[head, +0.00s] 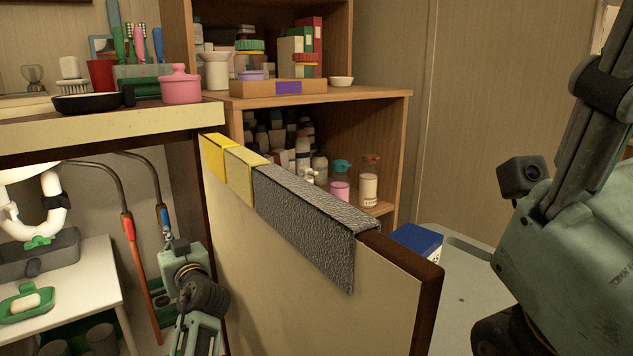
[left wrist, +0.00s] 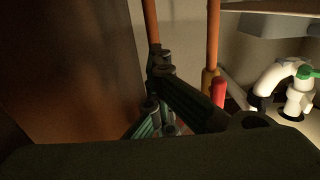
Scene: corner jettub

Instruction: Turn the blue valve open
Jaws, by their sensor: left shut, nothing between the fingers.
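The blue valve (head: 163,216) is a blue grip on a pipe under the counter at the left of the head view. My left gripper (head: 177,250) is shut and empty, just below the blue valve there. I cannot tell whether it touches the valve or is in front of it. In the left wrist view the shut gripper (left wrist: 160,65) reaches toward an upright orange pipe (left wrist: 151,22). The blue valve does not show clearly in that view. My right gripper is not in view; only part of my right arm shows at the right edge of the head view.
A red valve grip (head: 128,228) sits on the pipe to the left; it also shows in the left wrist view (left wrist: 217,92). A panel (head: 300,270) with a dark edge stands right of my left arm. A white drain pipe (head: 52,205) and low table (head: 88,268) are left.

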